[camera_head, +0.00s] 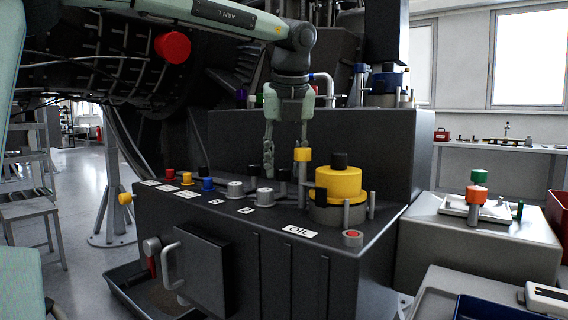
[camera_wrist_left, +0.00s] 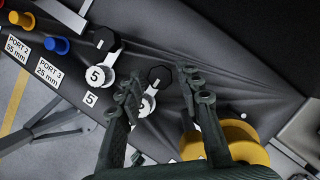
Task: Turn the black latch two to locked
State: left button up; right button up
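Two black-topped latch posts stand on the dark bench top, each behind a grey round cap. In the wrist view one black hexagonal top (camera_wrist_left: 159,76) lies between my finger ends, and the other (camera_wrist_left: 104,38) is up and to the left. In the head view they show as dark posts (camera_head: 284,174) and (camera_head: 252,172). Contact cannot be told. My right gripper is out of view.
Close right stands a yellow cylinder (camera_head: 338,184) with a black knob, and a yellow-topped post (camera_head: 303,155). To the left are grey caps (camera_head: 234,188) and coloured port plugs (camera_head: 207,184). A taller dark block (camera_head: 380,140) rises behind.

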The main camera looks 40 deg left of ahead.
pick_arm(q)
jog(key=shift+o, duration=0.4)
jog(key=v, duration=1.2)
jog(key=shift+f, duration=0.1)
